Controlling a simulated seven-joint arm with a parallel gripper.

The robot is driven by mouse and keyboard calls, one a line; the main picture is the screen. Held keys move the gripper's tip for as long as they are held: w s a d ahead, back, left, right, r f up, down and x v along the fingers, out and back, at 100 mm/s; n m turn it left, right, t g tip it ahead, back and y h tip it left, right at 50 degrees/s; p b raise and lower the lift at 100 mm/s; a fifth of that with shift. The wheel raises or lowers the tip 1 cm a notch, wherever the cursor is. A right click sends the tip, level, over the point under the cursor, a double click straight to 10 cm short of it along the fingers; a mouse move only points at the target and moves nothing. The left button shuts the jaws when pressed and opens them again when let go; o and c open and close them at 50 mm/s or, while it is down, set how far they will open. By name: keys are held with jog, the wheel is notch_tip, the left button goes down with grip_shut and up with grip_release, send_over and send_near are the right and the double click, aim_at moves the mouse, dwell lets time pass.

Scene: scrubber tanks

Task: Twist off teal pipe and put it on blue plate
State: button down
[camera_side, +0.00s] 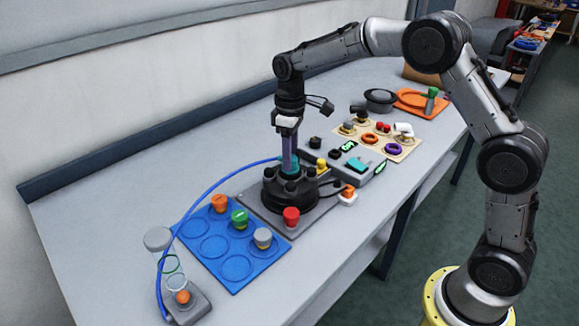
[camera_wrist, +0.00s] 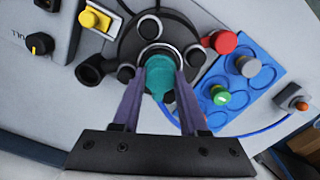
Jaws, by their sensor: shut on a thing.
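The teal pipe (camera_wrist: 160,75) stands in the middle port of a round black base in the wrist view. In the side view only a little teal (camera_side: 290,165) shows at the base's top. My gripper (camera_wrist: 160,88) points down over it, its two purple fingers shut on the teal pipe from both sides. In the side view my gripper (camera_side: 289,160) is above the black base (camera_side: 290,190). The blue plate (camera_side: 235,268) lies to the left of the base, with orange, green and grey capped pieces on its circles. Several circles are empty.
A red knob (camera_side: 291,216) stands in front of the base and a yellow one (camera_side: 321,165) behind it. A blue hose (camera_side: 190,205) arches to a small device with an orange knob (camera_side: 183,297). A grey control box (camera_side: 355,168) and a beige board (camera_side: 385,138) lie to the right.

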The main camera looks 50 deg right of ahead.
grip_release()
dwell(0.4)
jog(key=shift+r, duration=0.1)
dwell(0.3)
jog(key=shift+r, duration=3.4)
jog(key=shift+c, duration=0.2)
